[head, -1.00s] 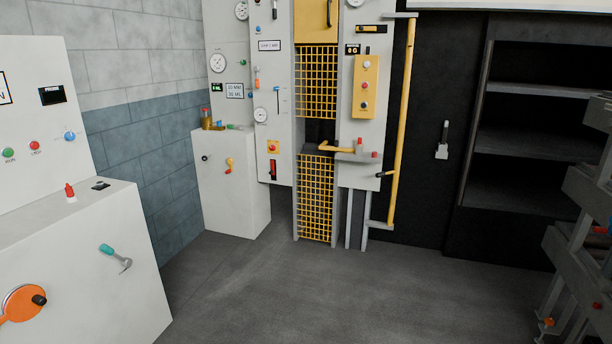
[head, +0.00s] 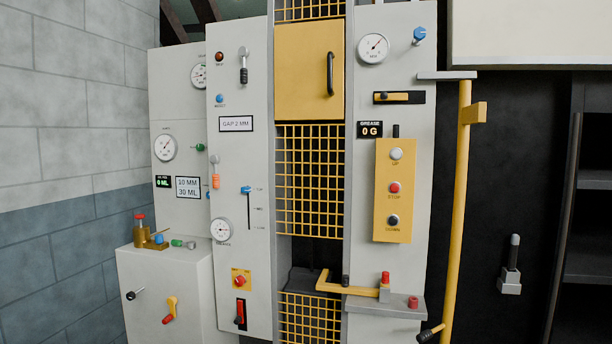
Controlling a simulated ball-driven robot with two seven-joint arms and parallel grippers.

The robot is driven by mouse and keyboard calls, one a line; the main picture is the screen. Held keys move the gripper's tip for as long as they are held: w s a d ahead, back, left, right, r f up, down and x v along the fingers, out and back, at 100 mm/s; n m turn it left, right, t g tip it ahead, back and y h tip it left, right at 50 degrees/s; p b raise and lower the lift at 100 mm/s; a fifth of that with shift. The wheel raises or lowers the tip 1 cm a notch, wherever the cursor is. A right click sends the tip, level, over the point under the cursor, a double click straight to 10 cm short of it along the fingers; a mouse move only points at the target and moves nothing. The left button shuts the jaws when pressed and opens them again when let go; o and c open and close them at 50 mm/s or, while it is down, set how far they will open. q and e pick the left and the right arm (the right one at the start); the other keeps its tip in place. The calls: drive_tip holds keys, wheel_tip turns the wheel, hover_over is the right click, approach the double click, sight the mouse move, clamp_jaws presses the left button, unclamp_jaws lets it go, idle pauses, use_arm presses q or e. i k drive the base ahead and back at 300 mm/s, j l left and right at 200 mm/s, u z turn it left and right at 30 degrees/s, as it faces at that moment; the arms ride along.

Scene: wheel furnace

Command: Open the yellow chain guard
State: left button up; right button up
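In the head view a solid yellow panel (head: 301,72) with a black vertical handle (head: 330,74) on its right side sits in the central column, flush between the grey cabinets. It looks shut. A yellow mesh panel (head: 309,180) is directly below it, and more mesh (head: 310,318) shows at the bottom, with a dark gap between. Another strip of mesh (head: 309,8) is cut off at the top edge. I cannot tell from a label which of these is the chain guard. Neither of my grippers is in view.
A yellow button box (head: 395,190) is on the right cabinet. A yellow bent bar (head: 350,289) and a grey shelf (head: 400,305) jut out below. A tall yellow post (head: 458,200) stands to the right. A white cabinet (head: 190,285) stands at the lower left.

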sight(309, 64)
drive_tip(key=i+u, duration=0.1)
drive_tip(key=i, duration=0.5)
drive_tip(key=i+l+u, duration=0.1)
drive_tip(key=i, duration=0.5)
drive_tip(key=i+l+u, duration=0.1)
drive_tip(key=i, duration=0.45)
drive_tip(key=i+l+u, duration=0.1)
drive_tip(key=i+l, duration=0.15)
drive_tip(key=i, duration=0.35)
